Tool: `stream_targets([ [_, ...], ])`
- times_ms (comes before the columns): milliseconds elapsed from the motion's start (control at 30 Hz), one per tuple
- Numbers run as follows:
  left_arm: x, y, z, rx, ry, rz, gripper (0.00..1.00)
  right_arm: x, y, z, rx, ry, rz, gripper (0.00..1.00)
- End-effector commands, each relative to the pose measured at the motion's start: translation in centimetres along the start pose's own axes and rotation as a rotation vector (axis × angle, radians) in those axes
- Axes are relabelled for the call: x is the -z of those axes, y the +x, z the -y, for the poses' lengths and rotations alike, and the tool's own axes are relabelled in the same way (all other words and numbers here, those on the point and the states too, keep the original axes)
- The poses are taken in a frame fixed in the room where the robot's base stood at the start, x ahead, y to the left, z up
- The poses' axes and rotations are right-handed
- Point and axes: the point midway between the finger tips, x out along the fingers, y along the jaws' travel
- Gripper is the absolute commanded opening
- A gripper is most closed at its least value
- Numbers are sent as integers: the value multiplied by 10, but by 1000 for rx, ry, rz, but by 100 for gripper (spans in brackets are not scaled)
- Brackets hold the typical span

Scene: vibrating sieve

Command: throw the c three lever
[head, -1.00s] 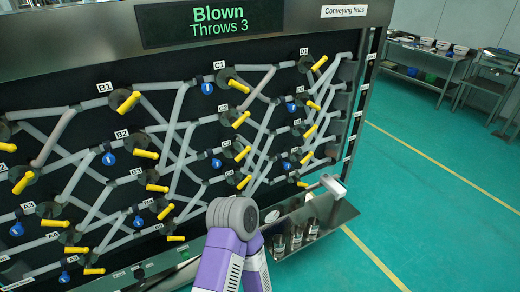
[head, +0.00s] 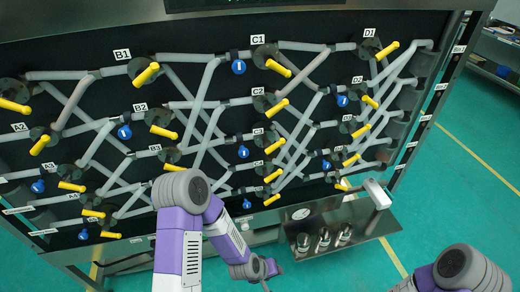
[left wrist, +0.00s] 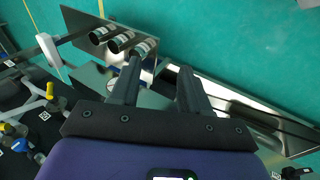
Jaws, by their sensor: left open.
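The C3 lever (head: 275,146) is a short yellow handle on a dark round valve beside the C3 label, in the middle of the pipe panel in the head view. It slants down and left. A blue round tag (head: 243,151) hangs just left of it. My left gripper (left wrist: 157,85) is open and empty in the left wrist view, above the metal shelf.
Similar yellow levers sit close around, such as the C2 lever (head: 274,110) and the C4 lever (head: 273,175). Grey pipes cross the black panel. A metal shelf (head: 370,222) with several canisters juts out below right. Green floor at right is open.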

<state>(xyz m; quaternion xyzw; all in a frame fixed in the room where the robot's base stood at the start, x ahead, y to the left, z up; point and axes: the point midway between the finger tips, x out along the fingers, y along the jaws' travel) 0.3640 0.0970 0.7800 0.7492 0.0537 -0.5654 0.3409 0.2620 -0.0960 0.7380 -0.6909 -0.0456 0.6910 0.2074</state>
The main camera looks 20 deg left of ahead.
Motion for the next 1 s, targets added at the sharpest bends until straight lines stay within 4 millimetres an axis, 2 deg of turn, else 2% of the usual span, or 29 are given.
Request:
stream_targets([
  [33,41,5,-25,-77,-125,-139,46,0,20,-8,-1,2,1,0],
  [67,65,0,-41,-130,-213,-217,46,0,27,-11,-1,2,2,0],
  [100,96,-11,-63,-213,-336,-319,46,1,36,-14,-1,2,2,0],
  [133,118,-22,-78,-282,-429,-389,46,1,42,-17,-1,2,2,0],
  [200,163,-56,-110,-459,-640,-524,46,2,57,-22,-1,2,2,0],
  [267,192,-91,-131,-620,-803,-611,46,2,68,-26,-1,2,2,0],
  [300,206,-114,-142,-724,-902,-653,46,3,74,-28,-1,2,2,0],
  [433,232,-180,-166,-1015,-1141,-721,46,3,88,-34,-1,2,1,0],
  [500,238,-204,-172,-1120,-1220,-729,46,4,92,-35,-1,2,1,0],
  [600,242,-222,-176,-1204,-1281,-731,46,4,94,-36,-1,1,1,0],
  [733,254,-225,-181,-1226,-1301,-730,46,4,94,-36,-1,1,1,0],
  [1000,292,-213,-191,-1220,-1298,-730,46,4,93,-35,-1,1,0,0],
])
